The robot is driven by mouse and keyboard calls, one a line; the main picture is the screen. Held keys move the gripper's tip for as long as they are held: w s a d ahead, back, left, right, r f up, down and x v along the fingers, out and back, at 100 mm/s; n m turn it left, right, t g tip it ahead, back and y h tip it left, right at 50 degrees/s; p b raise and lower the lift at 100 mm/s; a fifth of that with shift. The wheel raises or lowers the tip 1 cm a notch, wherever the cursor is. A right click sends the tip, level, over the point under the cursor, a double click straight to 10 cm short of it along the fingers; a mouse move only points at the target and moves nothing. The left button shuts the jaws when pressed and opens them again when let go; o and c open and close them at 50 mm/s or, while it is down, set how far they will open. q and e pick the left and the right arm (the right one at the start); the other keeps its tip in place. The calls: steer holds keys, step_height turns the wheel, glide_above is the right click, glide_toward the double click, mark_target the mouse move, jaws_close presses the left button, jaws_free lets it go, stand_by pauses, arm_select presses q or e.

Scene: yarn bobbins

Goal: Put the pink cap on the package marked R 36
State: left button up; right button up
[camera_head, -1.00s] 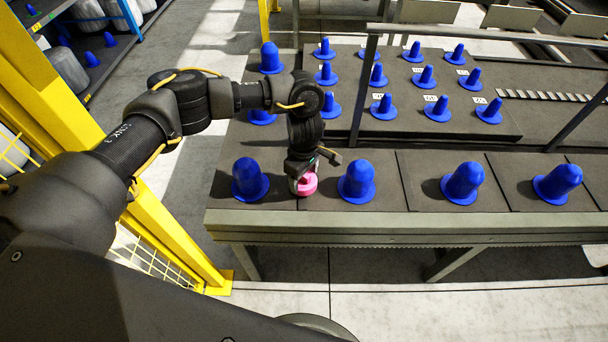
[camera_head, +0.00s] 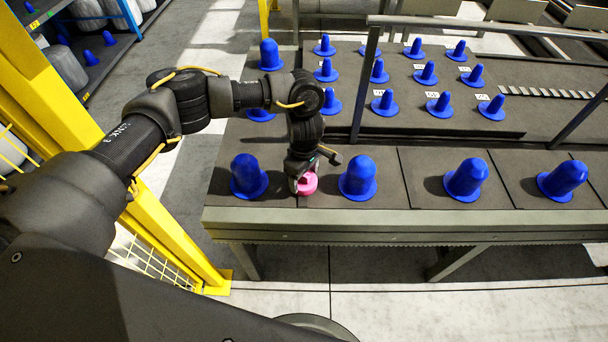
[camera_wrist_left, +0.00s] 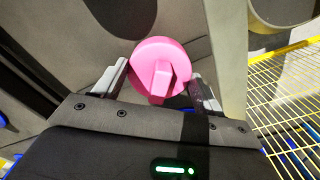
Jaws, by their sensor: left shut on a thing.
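The pink cap (camera_head: 308,184) is a round disc with a raised grip bar. My left gripper (camera_head: 303,182) is shut on that bar, at the conveyor's near edge between two blue bobbins. In the left wrist view the cap (camera_wrist_left: 160,62) sits between the two fingers (camera_wrist_left: 160,84). I cannot tell whether it touches the surface below. Several blue bobbin packages stand on the dark conveyor, such as one left of the cap (camera_head: 248,178) and one right of it (camera_head: 357,180). White labels lie by the smaller back ones; they are too small to read, so R 36 cannot be picked out. My right gripper is out of view.
The front row continues right with more blue bobbins (camera_head: 466,180). A grey rail (camera_head: 362,95) stands between the front and back groups. A yellow post (camera_head: 165,235) with mesh is at the left. Bare conveyor surface separates the front bobbins.

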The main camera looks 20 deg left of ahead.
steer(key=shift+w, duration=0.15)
arm_select(q)
steer(key=shift+f+b, duration=0.3)
steer(key=shift+b, duration=0.1)
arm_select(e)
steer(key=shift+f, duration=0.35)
arm_select(q)
steer(key=o, duration=1)
steer(key=shift+o, duration=0.2)
steer(key=shift+w+r, duration=0.1)
steer(key=shift+r, duration=0.7)
step_height(320, 180, up, 9)
steer(key=shift+r+p, duration=0.15)
steer(key=shift+p, duration=0.25)
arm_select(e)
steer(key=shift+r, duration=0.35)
